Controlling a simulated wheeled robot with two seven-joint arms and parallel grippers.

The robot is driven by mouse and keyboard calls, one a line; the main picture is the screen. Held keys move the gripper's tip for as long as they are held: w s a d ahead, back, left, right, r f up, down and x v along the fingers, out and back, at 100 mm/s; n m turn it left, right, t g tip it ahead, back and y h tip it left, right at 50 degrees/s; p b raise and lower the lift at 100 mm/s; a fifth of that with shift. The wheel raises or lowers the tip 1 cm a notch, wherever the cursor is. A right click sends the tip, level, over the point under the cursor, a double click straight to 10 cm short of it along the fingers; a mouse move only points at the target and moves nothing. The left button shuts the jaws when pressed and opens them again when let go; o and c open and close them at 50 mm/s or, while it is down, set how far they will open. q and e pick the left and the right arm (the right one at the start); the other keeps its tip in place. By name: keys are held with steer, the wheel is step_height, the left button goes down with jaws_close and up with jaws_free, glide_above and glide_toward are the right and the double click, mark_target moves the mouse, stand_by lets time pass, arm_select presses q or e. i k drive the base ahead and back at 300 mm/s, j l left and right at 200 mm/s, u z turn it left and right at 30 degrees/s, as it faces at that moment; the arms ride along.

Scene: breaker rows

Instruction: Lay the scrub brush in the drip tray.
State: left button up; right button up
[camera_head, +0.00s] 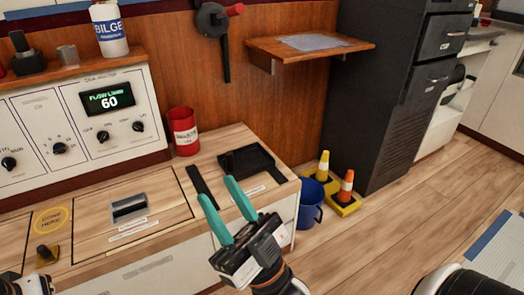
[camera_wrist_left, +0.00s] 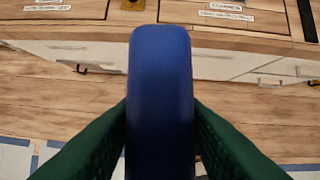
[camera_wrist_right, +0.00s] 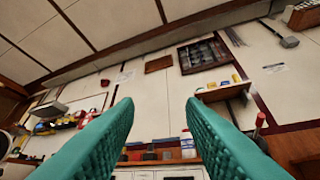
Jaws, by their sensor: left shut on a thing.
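My left gripper (camera_wrist_left: 160,108) is shut on a smooth blue, rounded bar in the left wrist view, which I take to be the scrub brush (camera_wrist_left: 160,70). No bristles show, and the bar's lower part runs out of the picture. In the head view only bits of the left arm show at the bottom left. The shallow black drip tray (camera_head: 226,170) lies on the right end of the wooden counter and looks empty. My right gripper (camera_head: 217,187), with teal fingers, is open and empty, in front of the counter and tray in the head view.
A red can (camera_head: 184,132) stands behind and left of the tray. A black strip (camera_head: 200,187) lies left of the tray. A blue bucket (camera_head: 309,206) and yellow and orange cones (camera_head: 324,166) stand on the floor to the right. The counter has a hatch with a grey handle (camera_head: 129,207).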

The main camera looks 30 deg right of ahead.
mark_target(252, 162)
steer(key=l+u, duration=0.45)
steer(key=l, duration=2.25)
steer(key=i+l, duration=0.4)
steer(key=i, duration=0.2)
